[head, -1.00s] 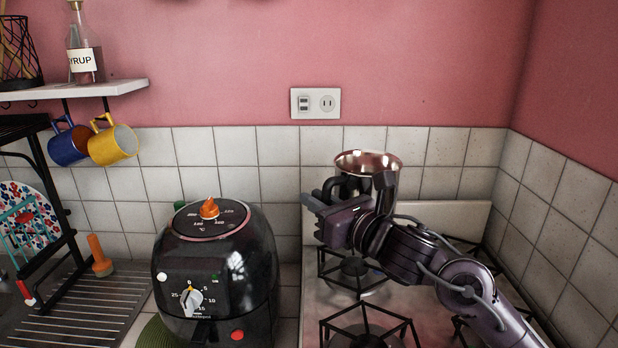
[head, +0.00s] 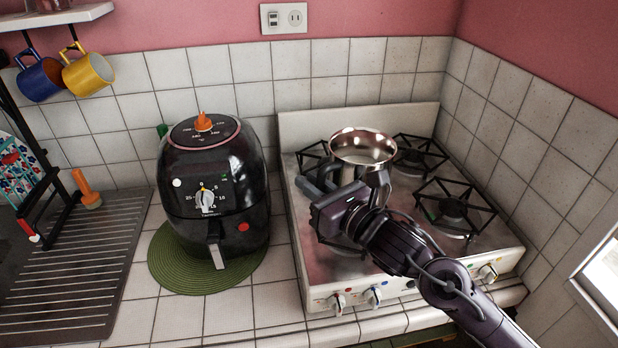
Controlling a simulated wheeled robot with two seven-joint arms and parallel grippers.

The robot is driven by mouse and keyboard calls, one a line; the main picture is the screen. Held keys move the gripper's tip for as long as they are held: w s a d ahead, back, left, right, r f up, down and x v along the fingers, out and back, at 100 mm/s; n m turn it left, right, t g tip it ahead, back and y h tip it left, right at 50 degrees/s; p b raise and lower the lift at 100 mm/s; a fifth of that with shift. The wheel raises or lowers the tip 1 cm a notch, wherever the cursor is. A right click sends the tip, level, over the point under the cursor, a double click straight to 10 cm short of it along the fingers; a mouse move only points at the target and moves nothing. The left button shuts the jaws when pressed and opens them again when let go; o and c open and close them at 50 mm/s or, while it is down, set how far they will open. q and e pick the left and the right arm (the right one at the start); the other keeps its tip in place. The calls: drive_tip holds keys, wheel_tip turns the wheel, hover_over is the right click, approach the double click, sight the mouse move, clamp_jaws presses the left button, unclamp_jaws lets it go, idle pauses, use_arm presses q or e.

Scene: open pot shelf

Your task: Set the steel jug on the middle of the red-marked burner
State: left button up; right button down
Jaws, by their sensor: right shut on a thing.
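The steel jug (head: 362,150) is upright with its open rim facing up, over the left side of the stove top. My right gripper (head: 362,190) is shut on the jug's near side, where the handle is largely hidden by the fingers. I cannot tell whether the jug's bottom touches a grate. The left rear burner (head: 312,157) is partly behind the jug, and the left front burner (head: 340,247) is largely under my gripper. Small coloured marks show by the knobs, but I cannot clearly tell which burner is marked red. My left gripper is not in view.
The right rear burner (head: 420,157) and right front burner (head: 454,210) are empty. A black air fryer (head: 215,190) on a green mat (head: 170,272) stands left of the stove. Tiled walls close the back and right. Mugs hang at the upper left.

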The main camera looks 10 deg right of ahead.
wheel_tip(320, 180, down, 5)
drive_tip(key=b, duration=0.4)
drive_tip(key=shift+s+a+f+b, duration=0.1)
drive_tip(key=shift+s+b, duration=0.05)
drive_tip(key=shift+b, duration=0.55)
idle(1.1)
drive_tip(key=shift+s+f+b, duration=0.1)
drive_tip(key=shift+f+b, duration=0.7)
drive_tip(key=shift+b, duration=0.1)
idle(1.2)
drive_tip(key=c, duration=1.3)
unclamp_jaws()
drive_tip(key=shift+b+v, duration=1.5)
drive_tip(key=shift+v, duration=2.35)
